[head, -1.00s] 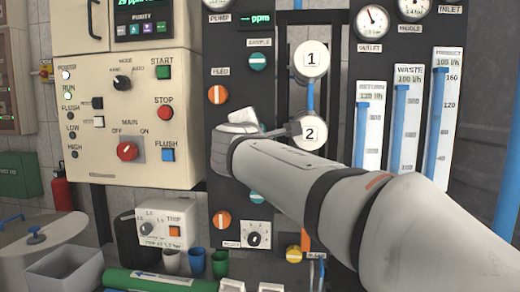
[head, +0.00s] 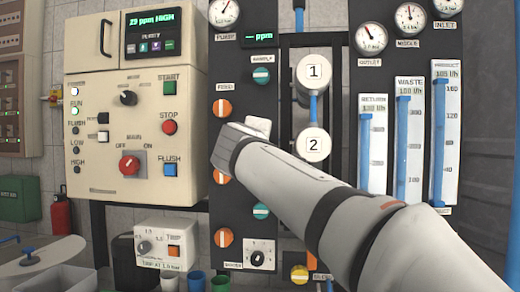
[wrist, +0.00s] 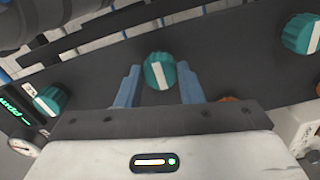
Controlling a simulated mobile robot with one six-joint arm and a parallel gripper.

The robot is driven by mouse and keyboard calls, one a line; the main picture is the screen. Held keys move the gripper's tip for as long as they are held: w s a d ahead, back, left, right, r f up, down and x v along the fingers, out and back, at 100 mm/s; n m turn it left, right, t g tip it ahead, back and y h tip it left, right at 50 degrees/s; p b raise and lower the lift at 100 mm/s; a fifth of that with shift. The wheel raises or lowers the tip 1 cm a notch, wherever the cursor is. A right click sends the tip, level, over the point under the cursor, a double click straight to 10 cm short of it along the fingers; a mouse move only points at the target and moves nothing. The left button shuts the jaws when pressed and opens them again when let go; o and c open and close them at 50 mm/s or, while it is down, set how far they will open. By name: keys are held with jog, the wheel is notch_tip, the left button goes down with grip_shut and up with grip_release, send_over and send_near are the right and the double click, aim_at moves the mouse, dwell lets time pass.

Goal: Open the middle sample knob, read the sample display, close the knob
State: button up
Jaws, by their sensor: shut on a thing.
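The middle sample knob (wrist: 160,71) is teal with a white stripe, between the two blue fingers of my gripper (wrist: 158,69) in the wrist view. My gripper is shut on it. The stripe runs roughly across the panel's long side. In the head view my gripper (head: 244,138) and arm hide this knob. The sample display (head: 259,37) shows dashes and "ppm" in green at the panel's top. It also shows at the left of the wrist view (wrist: 15,112).
Another teal knob sits above (head: 261,75) and one below (head: 261,211) on the dark panel (head: 240,100). Orange knobs (head: 222,108) line its left side. White housings (head: 314,145) and flow tubes (head: 408,150) stand right. A control box (head: 120,140) stands left.

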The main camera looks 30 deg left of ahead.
dwell(0.3)
jog(key=o, duration=1)
jog(key=v, duration=0.7)
jog(key=shift+s+b, duration=0.3)
jog(key=shift+s, duration=0.1)
